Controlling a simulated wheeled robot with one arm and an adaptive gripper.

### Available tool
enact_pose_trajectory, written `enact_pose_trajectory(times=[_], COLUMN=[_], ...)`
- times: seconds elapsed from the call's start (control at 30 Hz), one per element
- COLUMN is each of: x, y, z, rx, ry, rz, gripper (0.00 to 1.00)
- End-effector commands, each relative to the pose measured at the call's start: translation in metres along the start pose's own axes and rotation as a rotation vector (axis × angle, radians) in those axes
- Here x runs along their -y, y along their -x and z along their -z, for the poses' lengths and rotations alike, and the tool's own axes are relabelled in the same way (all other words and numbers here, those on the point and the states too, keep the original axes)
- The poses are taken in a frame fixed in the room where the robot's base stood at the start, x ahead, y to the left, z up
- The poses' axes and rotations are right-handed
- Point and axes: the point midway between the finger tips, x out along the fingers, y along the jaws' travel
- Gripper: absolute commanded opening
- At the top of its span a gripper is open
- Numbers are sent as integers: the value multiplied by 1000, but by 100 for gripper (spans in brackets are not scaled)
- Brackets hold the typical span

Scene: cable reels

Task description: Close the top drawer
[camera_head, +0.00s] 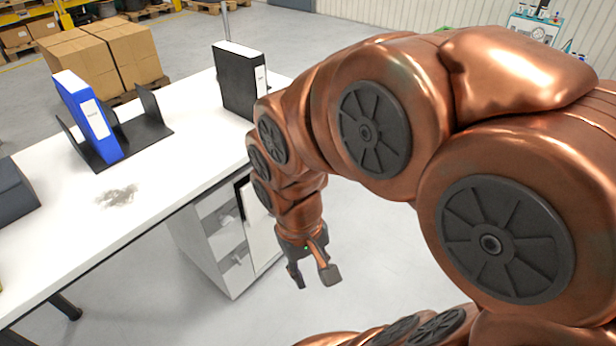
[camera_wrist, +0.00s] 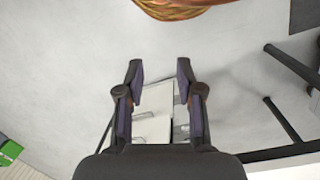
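A white and grey drawer cabinet (camera_head: 210,256) stands under the desk, left of my gripper. Its front shows handles, including a lower one (camera_head: 237,259). A white panel (camera_head: 262,238) stands at its right side, with a dark gap beside its upper edge. The desk and my arm hide part of the cabinet, so I cannot tell how far the top drawer is out. My gripper (camera_head: 313,279) is open and empty, pointing down, apart from the cabinet. In the wrist view the open fingers (camera_wrist: 161,72) frame the cabinet top and handles (camera_wrist: 144,115).
The white desk (camera_head: 160,205) holds a blue binder (camera_head: 88,118) in a black rack and a black binder (camera_head: 238,82). Its dark leg (camera_head: 66,307) is at lower left. Cartons (camera_head: 130,55) stand behind. The grey floor (camera_head: 385,235) right of the cabinet is clear.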

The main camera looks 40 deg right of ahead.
Motion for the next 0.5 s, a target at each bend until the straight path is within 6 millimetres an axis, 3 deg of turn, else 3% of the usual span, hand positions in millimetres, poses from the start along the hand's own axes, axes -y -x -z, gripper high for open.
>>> enact_pose_trajectory(times=[0.03, 0.2, 0.5], x=[-10, -53, -120], y=[-16, -42, -80], z=[28, 130, 285], rx=[-51, -279, -656], ry=[-60, -279, -578], rz=[-15, -42, 97], gripper=[36, 36, 36])
